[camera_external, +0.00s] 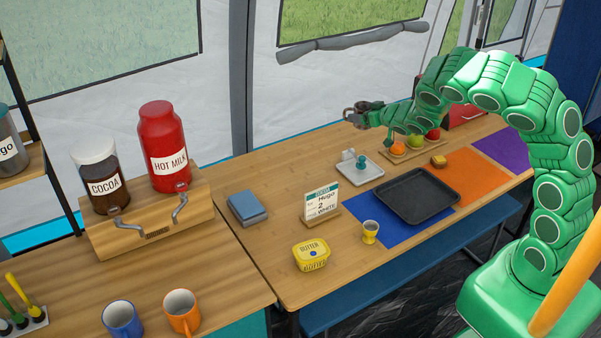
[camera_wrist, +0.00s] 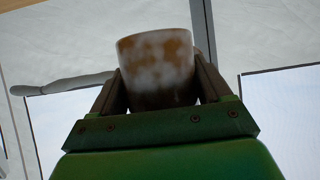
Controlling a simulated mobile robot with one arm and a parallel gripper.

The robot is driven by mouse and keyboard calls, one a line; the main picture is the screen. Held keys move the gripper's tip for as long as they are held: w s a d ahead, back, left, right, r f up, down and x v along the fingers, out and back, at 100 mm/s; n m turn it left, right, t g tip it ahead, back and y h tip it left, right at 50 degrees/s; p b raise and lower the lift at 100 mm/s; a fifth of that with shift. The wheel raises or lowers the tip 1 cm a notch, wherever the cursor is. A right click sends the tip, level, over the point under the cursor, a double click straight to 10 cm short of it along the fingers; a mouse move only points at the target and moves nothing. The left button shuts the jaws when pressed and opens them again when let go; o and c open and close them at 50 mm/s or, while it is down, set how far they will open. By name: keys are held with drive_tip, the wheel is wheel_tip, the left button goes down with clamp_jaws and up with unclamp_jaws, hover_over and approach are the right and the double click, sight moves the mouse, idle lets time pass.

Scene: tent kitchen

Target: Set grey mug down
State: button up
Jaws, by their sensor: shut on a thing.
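My gripper (camera_external: 362,113) is held in the air above the far side of the wooden table. It is shut on a mug, which shows small and dark between the fingers in the external view. In the wrist view the mug (camera_wrist: 156,65) is mottled brown and pale grey, held between the two fingers (camera_wrist: 157,92). Its handle cannot be made out there. No surface touches the mug in either view.
Below are a white tray (camera_external: 371,174) with small items, a wooden board with fruit (camera_external: 397,149), and a black tray (camera_external: 452,182) on coloured mats. An order card (camera_external: 321,202), butter tub (camera_external: 311,255) and egg cup (camera_external: 370,232) stand nearer. Bare wood lies left of the white tray.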

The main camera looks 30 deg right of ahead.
drive_tip(key=shift+s+d+m+h, duration=0.2)
drive_tip(key=shift+d+m+h, duration=0.25)
drive_tip(key=shift+d, duration=0.8)
drive_tip(key=shift+s+d+r, duration=0.1)
drive_tip(key=shift+s+d, duration=0.05)
drive_tip(key=shift+s, duration=0.1)
drive_tip(key=v, duration=0.6)
drive_tip(key=shift+r, duration=0.25)
drive_tip(key=shift+s, duration=0.15)
drive_tip(key=w+a+f+n+y, duration=0.3)
drive_tip(key=w+a+f+y, duration=0.1)
drive_tip(key=w+a+f, duration=1.2)
drive_tip(key=shift+w+a+f, duration=0.15)
drive_tip(key=shift+w+f, duration=0.1)
drive_tip(key=shift+f, duration=0.7)
drive_tip(key=shift+w+a+f, duration=0.2)
drive_tip(key=shift+f, duration=0.75)
drive_tip(key=shift+w+a+f, duration=0.15)
drive_tip(key=shift+w+f, duration=0.1)
drive_tip(key=shift+f, duration=0.65)
drive_tip(key=shift+f, duration=0.15)
